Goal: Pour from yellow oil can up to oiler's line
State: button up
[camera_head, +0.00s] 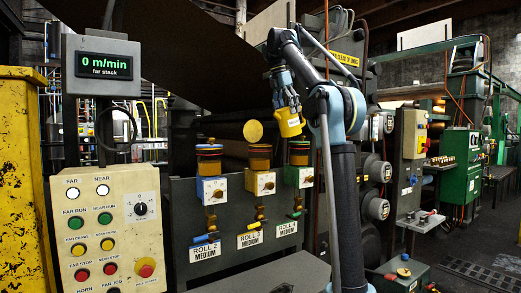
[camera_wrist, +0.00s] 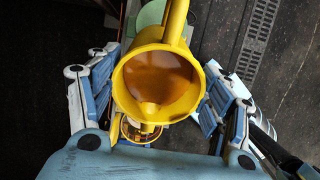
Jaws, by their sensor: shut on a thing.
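My gripper (camera_head: 287,104) is shut on the yellow oil can (camera_head: 291,123), holding it in the air above and right of the middle oiler. In the wrist view the can (camera_wrist: 117,80) sits between the fingers, its open mouth showing brown oil inside and its lip toward the picture bottom. The middle oiler (camera_head: 260,158) has an amber cup, and its yellow round lid (camera_head: 253,132) stands raised. A yellow-rimmed round part (camera_wrist: 130,135) shows partly below the can in the wrist view. Its oil level and line cannot be made out. No pouring stream shows.
The left oiler (camera_head: 209,160) with blue trim and right oiler (camera_head: 299,154) with green trim flank the middle one, both with dark lids down. A control panel (camera_head: 112,215) stands at left. A large dark sheet (camera_head: 180,45) hangs above.

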aim_at(273, 115)
jog(key=shift+s+a+f+h, duration=0.15)
jog(key=shift+s+a+h, duration=0.2)
jog(key=shift+a+h, duration=0.05)
jog(key=shift+s+a+f+t+h+p, duration=0.3)
jog(key=shift+a+f+t+h+p, duration=0.25)
jog(key=shift+f+p, duration=0.3)
dwell(0.3)
jog(key=shift+s+a+f+t+h+p, duration=0.2)
jog(key=shift+s+a+f+t+h, duration=0.15)
jog(key=shift+a+f, duration=0.2)
jog(key=shift+s+a+f+t+h+p, duration=0.2)
jog(key=shift+s+a+f+h, duration=0.2)
jog(key=shift+a+f, duration=0.15)
jog(key=shift+s+a+f+t+h+p, duration=0.3)
jog(key=shift+a+t+h+p, duration=0.1)
jog(key=shift+h, duration=0.2)
jog(key=shift+a+f, duration=0.1)
jog(key=shift+a, duration=0.05)
dwell(0.3)
jog(key=shift+s+a+r+t+h+p, duration=0.35)
jog(key=shift+t+h+p, duration=0.25)
jog(key=shift+h+p, duration=0.3)
dwell(1.1)
jog(key=shift+s+a+r+h+p, duration=0.1)
jog(key=shift+a+r+h+p, duration=0.2)
jog(key=shift+r+p, duration=0.2)
dwell(0.7)
